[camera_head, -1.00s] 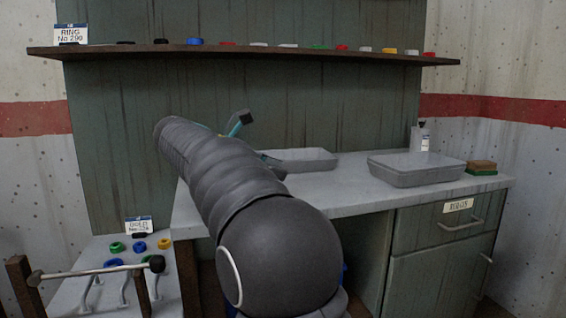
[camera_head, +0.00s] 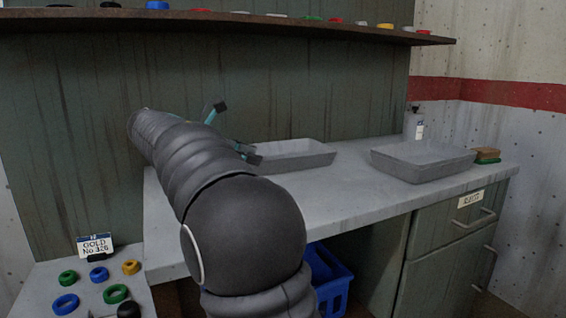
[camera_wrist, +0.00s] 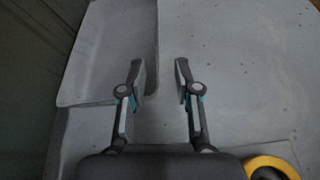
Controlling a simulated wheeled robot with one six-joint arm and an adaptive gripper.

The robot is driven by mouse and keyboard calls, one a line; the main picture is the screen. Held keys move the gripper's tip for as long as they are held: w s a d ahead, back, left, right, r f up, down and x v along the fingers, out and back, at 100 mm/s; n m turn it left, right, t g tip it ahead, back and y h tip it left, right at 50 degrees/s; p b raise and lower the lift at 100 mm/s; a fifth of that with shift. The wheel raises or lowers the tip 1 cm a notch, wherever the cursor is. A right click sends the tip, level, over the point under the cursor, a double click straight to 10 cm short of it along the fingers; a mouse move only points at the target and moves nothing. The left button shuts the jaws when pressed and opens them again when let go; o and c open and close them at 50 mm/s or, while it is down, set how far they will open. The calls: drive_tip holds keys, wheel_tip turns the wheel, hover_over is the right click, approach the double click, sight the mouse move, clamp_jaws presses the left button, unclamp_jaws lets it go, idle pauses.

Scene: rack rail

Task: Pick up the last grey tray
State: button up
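Two grey trays are on the grey bench top. One grey tray (camera_head: 300,156) is at the middle, its left end partly hidden by my gripper. The other grey tray (camera_head: 425,163) is farther right and looks empty. My gripper (camera_head: 232,133) is at the left end of the middle tray, with its fingers spread and nothing between them in hold. In the wrist view a grey tray (camera_wrist: 105,50) fills the upper left. The fingers of my gripper (camera_wrist: 160,66) lie on either side of its right wall in the picture. I cannot tell their height above it.
A shelf (camera_head: 250,22) with several coloured rings runs above. A bottle (camera_head: 415,124) and a sponge (camera_head: 487,155) are at the bench's right. A blue crate (camera_head: 328,278) is below the bench.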

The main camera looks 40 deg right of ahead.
sight(278, 160)
drive_tip(key=x, duration=0.8)
drive_tip(key=shift+d+r+b, duration=0.1)
drive_tip(key=shift+d+b, duration=0.15)
drive_tip(key=shift+b, duration=0.1)
drive_tip(key=shift+w, duration=0.1)
clamp_jaws()
